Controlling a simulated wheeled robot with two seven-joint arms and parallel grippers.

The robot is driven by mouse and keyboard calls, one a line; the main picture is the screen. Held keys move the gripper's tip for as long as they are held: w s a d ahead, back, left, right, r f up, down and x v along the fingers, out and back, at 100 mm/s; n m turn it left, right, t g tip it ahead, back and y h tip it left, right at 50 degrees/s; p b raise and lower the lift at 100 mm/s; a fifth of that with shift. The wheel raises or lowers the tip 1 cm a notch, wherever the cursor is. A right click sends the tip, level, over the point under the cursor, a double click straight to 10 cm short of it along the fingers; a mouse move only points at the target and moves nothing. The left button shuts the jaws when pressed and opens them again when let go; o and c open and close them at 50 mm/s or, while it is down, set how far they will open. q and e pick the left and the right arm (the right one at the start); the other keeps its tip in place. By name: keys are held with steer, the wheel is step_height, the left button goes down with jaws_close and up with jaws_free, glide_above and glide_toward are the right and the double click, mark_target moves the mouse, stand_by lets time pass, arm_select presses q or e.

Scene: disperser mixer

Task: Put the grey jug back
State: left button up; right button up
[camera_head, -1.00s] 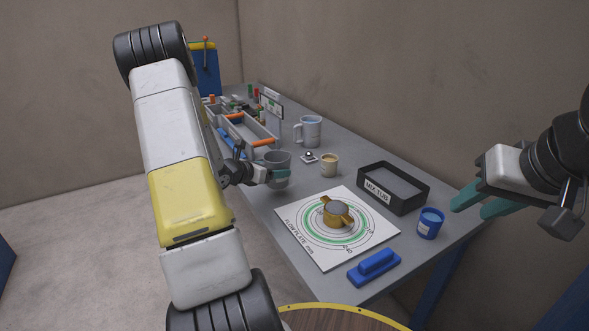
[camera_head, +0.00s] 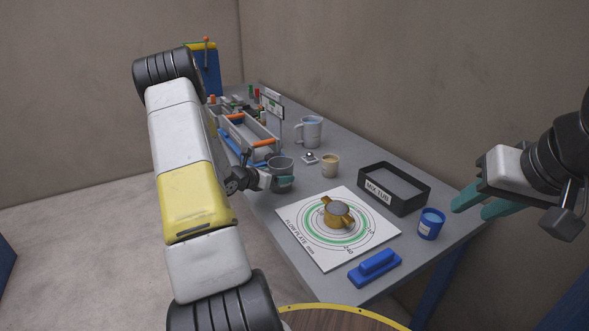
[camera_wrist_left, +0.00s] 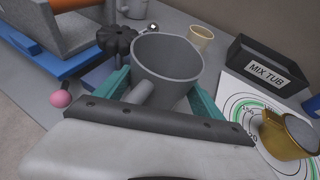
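The grey jug (camera_head: 281,167) is at the left edge of the bench, upright or nearly so, with an open top. My left gripper (camera_head: 275,181) is at its near side. In the left wrist view the teal fingers lie on both sides of the jug (camera_wrist_left: 167,57), and its handle points back between them toward the palm. The left gripper looks shut on the jug's body. Whether the jug's base touches the bench is hidden. My right gripper (camera_head: 472,206) is empty, its fingers apart, at the right beyond the bench edge.
Behind the jug stand a grey tray with orange handles (camera_head: 240,135), a pale grey mug (camera_head: 309,131) and a beige cup (camera_head: 330,165). The flow plate sheet (camera_head: 310,250) with a gold pot (camera_head: 338,214), the mix tub (camera_head: 415,203), a blue cup (camera_head: 431,223) and a blue block (camera_head: 375,266) are nearer.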

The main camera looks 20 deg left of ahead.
arm_select(q)
steer(key=shift+o, duration=1.1)
